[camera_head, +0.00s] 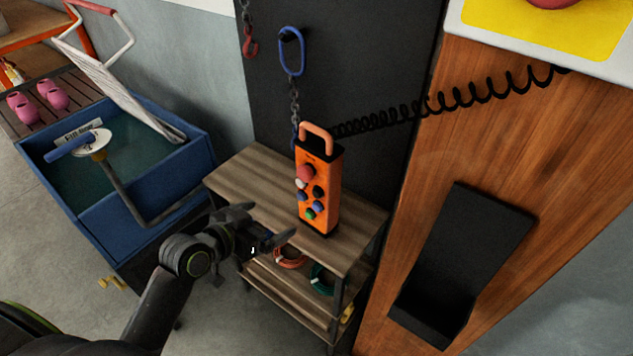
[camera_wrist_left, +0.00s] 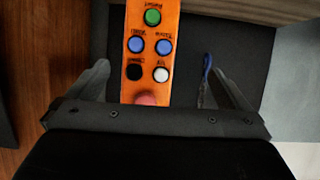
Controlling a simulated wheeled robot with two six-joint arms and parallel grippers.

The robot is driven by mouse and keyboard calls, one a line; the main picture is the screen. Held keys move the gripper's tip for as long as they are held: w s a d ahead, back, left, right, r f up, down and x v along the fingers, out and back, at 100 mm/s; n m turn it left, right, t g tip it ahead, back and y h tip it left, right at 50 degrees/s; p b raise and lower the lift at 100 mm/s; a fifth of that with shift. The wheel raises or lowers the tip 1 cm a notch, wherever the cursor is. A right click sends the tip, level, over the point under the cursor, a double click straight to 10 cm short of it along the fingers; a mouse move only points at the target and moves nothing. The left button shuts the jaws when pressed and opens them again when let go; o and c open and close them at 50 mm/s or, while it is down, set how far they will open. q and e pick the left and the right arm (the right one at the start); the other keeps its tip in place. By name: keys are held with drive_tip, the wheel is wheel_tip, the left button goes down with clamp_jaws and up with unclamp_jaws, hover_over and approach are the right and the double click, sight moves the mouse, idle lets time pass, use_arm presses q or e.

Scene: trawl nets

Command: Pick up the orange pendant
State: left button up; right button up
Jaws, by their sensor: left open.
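The orange pendant (camera_head: 319,187) stands upright on the top of a small wooden shelf unit (camera_head: 250,175), with colored buttons on its front and a handle loop on top. A black coiled cord runs from it to the right. My left gripper (camera_head: 262,222) is open in front and to the left of the pendant, apart from it in the head view. In the left wrist view the pendant (camera_wrist_left: 150,50) lies between the open fingers (camera_wrist_left: 158,85), its buttons facing the camera. My right gripper is not in view.
A blue chain link (camera_head: 291,52) and a red hook (camera_head: 250,46) hang on the dark panel behind. A black holder (camera_head: 465,262) is on the wooden panel at right. A blue bin (camera_head: 160,205) stands left. Coiled cables (camera_head: 288,258) lie on the lower shelf.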

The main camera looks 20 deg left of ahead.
use_arm(q)
wheel_tip(320, 180, up, 2)
drive_tip(key=h+p, duration=0.1)
drive_tip(key=p, duration=0.1)
approach(311, 194)
drive_tip(key=shift+m, duration=0.3)
drive_tip(key=x, duration=0.6)
drive_tip(key=shift+d, duration=0.1)
drive_tip(key=shift+w+d+f, duration=0.25)
drive_tip(key=shift+w+f, duration=0.1)
drive_tip(key=shift+w, duration=0.2)
drive_tip(key=shift+w+d+f+p, duration=0.1)
drive_tip(key=shift+w+d+p, duration=0.1)
drive_tip(key=shift+w+p, duration=0.35)
drive_tip(key=p+x, duration=0.1)
drive_tip(key=x, duration=0.2)
drive_tip(key=shift+w+d+f, duration=0.2)
drive_tip(key=shift+w+f, duration=0.05)
drive_tip(key=shift+w, duration=0.3)
drive_tip(key=shift+c, duration=0.4)
